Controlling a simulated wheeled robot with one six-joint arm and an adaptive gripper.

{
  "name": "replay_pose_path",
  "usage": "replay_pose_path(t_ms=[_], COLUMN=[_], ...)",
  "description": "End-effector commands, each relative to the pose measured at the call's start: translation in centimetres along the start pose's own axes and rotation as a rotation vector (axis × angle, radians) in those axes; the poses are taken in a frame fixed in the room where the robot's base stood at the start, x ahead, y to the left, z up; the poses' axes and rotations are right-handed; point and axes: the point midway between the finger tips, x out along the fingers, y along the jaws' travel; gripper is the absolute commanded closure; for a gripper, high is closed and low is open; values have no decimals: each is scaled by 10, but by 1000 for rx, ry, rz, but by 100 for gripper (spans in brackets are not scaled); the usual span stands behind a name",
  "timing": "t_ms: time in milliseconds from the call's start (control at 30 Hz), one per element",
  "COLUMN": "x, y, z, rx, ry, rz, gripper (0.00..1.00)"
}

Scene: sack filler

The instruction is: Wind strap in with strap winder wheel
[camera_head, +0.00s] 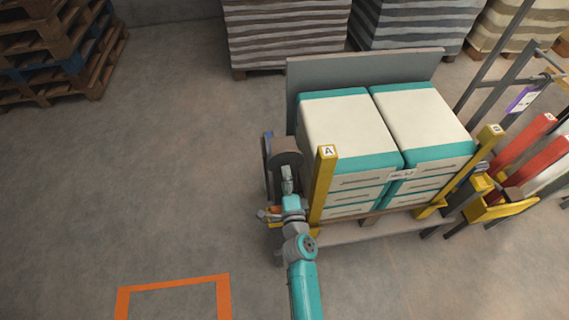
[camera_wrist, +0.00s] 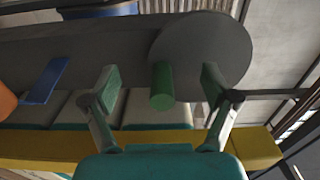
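The strap winder wheel is a dark grey disc (camera_wrist: 215,48) in the wrist view, with a short green cylindrical handle (camera_wrist: 162,90) standing out from it. My gripper (camera_wrist: 161,78) is open, with one finger on each side of the green handle and a visible gap on both sides. In the head view my gripper (camera_head: 287,178) is at the winder unit (camera_head: 285,147), beside the yellow post marked A (camera_head: 324,185). The handle is hidden there. I cannot make out the strap itself.
Two stacks of cream and teal sacks (camera_head: 350,122) stand between post A and the yellow post marked B (camera_head: 490,138). A blue lever (camera_wrist: 47,80) is left of the handle.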

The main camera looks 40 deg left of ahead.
Motion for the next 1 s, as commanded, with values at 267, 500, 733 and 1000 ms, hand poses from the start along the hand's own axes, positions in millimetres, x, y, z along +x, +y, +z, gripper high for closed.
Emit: replay_pose_path(t_ms=[267, 500, 733, 1000], x=[0, 0, -15, -43], y=[-1, -1, 0, 0], z=[0, 0, 0, -1], rx=[0, 0, -2, -1], ry=[0, 0, 1, 1], rz=[-1, -2, -1, -1], gripper=[0, 0, 0, 0])
